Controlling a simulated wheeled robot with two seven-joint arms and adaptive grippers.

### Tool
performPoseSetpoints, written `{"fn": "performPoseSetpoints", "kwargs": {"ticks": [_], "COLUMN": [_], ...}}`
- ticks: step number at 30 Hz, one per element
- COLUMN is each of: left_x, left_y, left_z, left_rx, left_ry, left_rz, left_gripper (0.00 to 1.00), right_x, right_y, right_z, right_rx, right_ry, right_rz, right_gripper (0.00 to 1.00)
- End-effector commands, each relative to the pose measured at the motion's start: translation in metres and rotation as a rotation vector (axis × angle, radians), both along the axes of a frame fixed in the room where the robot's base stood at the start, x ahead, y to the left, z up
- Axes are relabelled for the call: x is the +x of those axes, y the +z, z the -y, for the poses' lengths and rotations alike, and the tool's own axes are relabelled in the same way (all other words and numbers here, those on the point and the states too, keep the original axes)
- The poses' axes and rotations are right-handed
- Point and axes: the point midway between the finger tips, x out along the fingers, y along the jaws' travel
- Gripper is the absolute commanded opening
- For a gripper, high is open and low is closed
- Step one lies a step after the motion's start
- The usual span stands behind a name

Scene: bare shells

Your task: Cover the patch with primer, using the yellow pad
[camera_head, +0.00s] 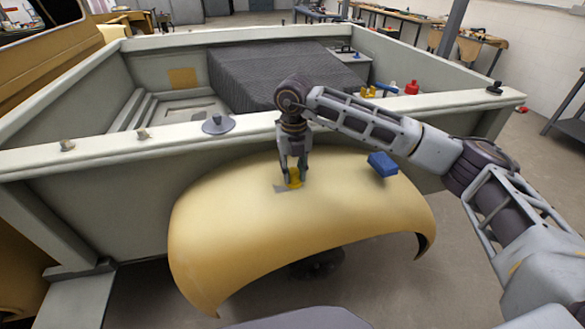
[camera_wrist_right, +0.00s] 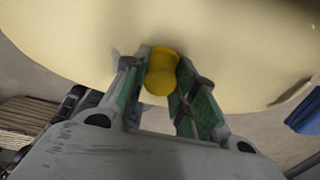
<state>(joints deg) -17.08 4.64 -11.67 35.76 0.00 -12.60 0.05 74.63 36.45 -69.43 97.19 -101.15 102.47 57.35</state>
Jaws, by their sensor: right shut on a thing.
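The yellow pad (camera_head: 295,177) is between the fingers of my right gripper (camera_head: 293,172), which is shut on it. The pad also shows in the right wrist view (camera_wrist_right: 161,71), between the green-sided fingers. The pad is at the top surface of the tan fender (camera_head: 240,235); I cannot tell whether it touches. A small grey patch (camera_head: 281,188) shows on the fender just left of the pad, partly hidden by pad and gripper. My left gripper is not in view.
A blue block (camera_head: 382,164) sits on the fender to the right. The pale truck bed wall (camera_head: 100,190) stands behind the fender. A grey knob-like disc (camera_head: 218,123) is on its rim. Yellow items (camera_head: 367,91) and a red bottle (camera_head: 412,87) are farther back.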

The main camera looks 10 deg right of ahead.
Motion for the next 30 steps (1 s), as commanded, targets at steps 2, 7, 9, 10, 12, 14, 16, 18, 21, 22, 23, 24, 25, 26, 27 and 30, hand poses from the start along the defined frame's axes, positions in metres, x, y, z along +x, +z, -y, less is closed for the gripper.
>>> {"fn": "performPoseSetpoints", "kwargs": {"ticks": [2,7,9,10,12,14,16,18,21,22,23,24,25,26,27,30], "left_x": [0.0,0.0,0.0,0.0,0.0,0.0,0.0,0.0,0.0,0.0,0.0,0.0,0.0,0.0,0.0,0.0], "left_y": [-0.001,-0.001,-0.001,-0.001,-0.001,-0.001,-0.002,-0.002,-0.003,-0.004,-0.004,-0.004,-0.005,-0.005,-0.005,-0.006], "left_z": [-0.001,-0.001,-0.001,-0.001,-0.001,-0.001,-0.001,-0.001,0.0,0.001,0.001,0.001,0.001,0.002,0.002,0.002], "left_rx": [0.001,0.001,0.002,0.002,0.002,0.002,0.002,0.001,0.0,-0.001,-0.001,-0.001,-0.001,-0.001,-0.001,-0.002], "left_ry": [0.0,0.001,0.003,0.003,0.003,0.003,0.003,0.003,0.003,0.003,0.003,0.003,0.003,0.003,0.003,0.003], "left_rz": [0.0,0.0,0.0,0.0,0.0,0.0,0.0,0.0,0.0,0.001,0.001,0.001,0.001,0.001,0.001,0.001], "left_gripper": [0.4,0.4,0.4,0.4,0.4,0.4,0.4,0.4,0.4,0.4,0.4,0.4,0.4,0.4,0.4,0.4], "right_x": [-0.003,-0.003,-0.003,-0.003,-0.004,-0.005,-0.007,-0.01,-0.016,-0.018,-0.019,-0.021,-0.023,-0.025,-0.027,-0.032], "right_y": [-0.003,-0.004,-0.004,-0.004,-0.004,-0.004,-0.004,-0.004,-0.004,-0.004,-0.004,-0.004,-0.004,-0.003,-0.003,-0.003], "right_z": [0.0,0.0,0.0,0.0,0.0,0.0,0.0,0.001,0.001,0.001,0.001,0.001,0.001,0.001,0.001,0.001], "right_rx": [-0.002,-0.002,-0.003,-0.003,-0.003,-0.003,-0.003,-0.003,-0.004,-0.004,-0.004,-0.004,-0.003,-0.003,-0.003,-0.003], "right_ry": [0.0,0.0,0.001,0.001,0.001,0.001,0.002,0.002,0.002,0.002,0.001,0.001,0.001,0.002,0.002,0.002], "right_rz": [-0.005,-0.006,-0.007,-0.007,-0.007,-0.008,-0.008,-0.008,-0.008,-0.008,-0.008,-0.008,-0.008,-0.008,-0.008,-0.008], "right_gripper": [0.08,0.08,0.08,0.08,0.08,0.08,0.08,0.08,0.08,0.08,0.08,0.08,0.08,0.08,0.08,0.08]}}
